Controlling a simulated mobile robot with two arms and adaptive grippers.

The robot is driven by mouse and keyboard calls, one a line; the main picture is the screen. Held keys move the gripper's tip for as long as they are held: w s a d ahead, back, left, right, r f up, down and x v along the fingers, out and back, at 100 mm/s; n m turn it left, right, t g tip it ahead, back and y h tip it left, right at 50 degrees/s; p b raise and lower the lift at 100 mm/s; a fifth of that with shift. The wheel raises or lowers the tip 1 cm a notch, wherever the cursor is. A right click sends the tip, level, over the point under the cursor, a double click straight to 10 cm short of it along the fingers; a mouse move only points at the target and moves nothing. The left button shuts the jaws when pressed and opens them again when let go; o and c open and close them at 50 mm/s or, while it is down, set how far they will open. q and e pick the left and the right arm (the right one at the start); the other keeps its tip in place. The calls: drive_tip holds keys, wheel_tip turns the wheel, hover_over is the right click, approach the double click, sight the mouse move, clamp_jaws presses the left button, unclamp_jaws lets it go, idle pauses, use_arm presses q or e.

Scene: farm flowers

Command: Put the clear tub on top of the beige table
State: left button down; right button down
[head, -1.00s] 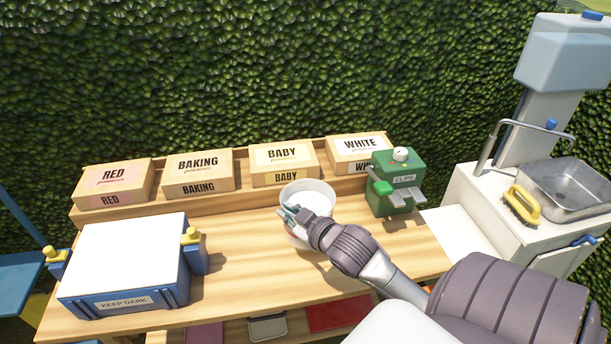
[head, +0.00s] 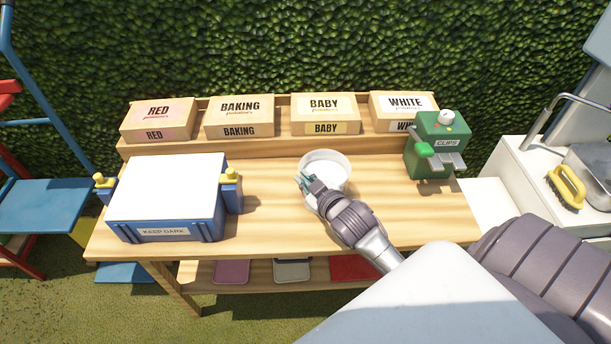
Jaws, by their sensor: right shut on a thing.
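The clear tub (head: 332,162) looks whitish and round and is at the middle of the wooden, beige table (head: 275,205). My right gripper (head: 306,183) is shut on the tub's near left side. The gripper and wrist hide the tub's lower front, so I cannot tell whether it rests on the tabletop or hangs just above it. My left gripper is not in view.
A blue box with a white lid (head: 167,190) stands on the table's left. A green clips machine (head: 438,145) stands at the right. Several potato boxes (head: 239,117) line the back shelf. A sink unit (head: 540,170) stands at the right. Tabletop left of the tub is clear.

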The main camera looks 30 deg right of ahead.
drive_tip(key=shift+r, duration=0.15)
drive_tip(key=c, duration=1.2)
unclamp_jaws()
drive_tip(key=shift+s, duration=0.1)
drive_tip(key=b+v, duration=0.1)
drive_tip(key=v, duration=1.1)
